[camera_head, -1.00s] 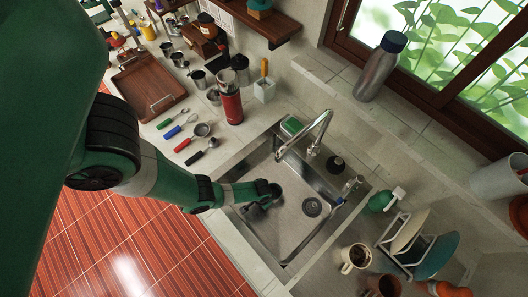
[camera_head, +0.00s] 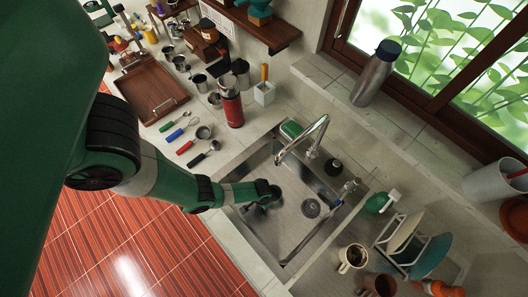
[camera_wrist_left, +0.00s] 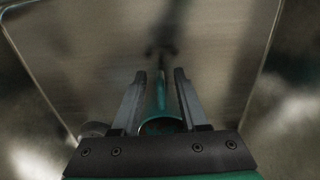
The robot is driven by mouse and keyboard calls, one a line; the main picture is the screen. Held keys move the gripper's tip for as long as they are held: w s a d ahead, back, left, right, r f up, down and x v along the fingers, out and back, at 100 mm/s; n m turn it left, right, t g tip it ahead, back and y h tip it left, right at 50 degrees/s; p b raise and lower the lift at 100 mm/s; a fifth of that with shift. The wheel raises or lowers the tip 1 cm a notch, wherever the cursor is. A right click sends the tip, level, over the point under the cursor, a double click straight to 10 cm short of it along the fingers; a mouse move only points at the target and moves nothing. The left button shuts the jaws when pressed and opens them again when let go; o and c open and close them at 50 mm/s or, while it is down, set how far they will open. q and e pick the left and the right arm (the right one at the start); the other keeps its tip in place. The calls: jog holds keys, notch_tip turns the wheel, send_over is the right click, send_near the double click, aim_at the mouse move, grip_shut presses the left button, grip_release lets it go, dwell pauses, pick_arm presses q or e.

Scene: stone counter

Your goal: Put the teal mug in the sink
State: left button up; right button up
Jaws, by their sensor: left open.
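The sink (camera_head: 292,180) is a steel basin set in the stone counter, with a drain in its floor. My left arm reaches in from the left over the front rim, and its dark wrist end (camera_head: 265,194) is over the basin. In the left wrist view my left gripper (camera_wrist_left: 158,76) has its two fingers apart, pointing at the basin floor. A teal thing with a rounded rim, which looks like the teal mug (camera_wrist_left: 161,122), shows between the fingers; I cannot tell whether it touches them. The mug is hidden in the head view. My right gripper is not in view.
A curved tap (camera_head: 318,128) arches over the sink's back. A dish rack (camera_head: 408,248) and a cream mug (camera_head: 352,257) stand at the right. The basin floor around the drain is clear.

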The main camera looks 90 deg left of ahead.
pick_arm(q)
notch_tip(320, 180, up, 10)
jog(key=p, duration=0.8)
jog(key=shift+f, duration=0.2)
